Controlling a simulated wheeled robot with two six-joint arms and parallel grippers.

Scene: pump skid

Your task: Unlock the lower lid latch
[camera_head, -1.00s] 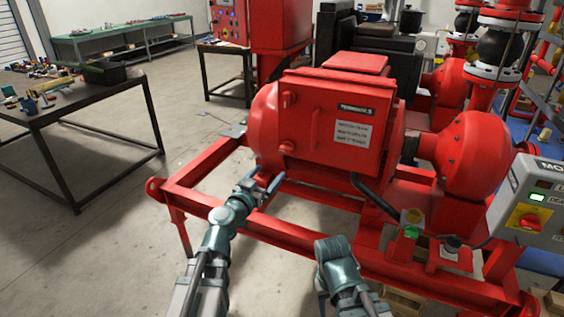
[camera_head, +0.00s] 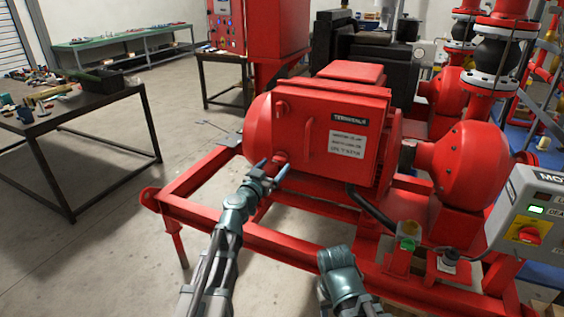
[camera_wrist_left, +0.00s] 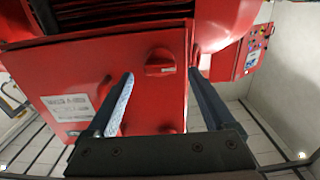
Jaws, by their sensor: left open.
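The lower lid latch (camera_head: 281,158) is a red knob low on the left edge of the red terminal box lid (camera_head: 318,146). In the left wrist view the lower latch (camera_wrist_left: 160,62) is a round knob with a raised bar, lying between and just beyond my open fingertips. My left gripper (camera_head: 273,168) is open in front of it, with no clear contact. The upper latch (camera_head: 282,107) sits above it, and shows at the bottom of the wrist view (camera_wrist_left: 168,129). My right arm shows at the bottom of the head view, its gripper hidden.
The red skid frame (camera_head: 185,208) runs below and in front of the motor. A grey control box (camera_head: 530,225) stands at the right. A dark table (camera_head: 75,108) with tools is at the left.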

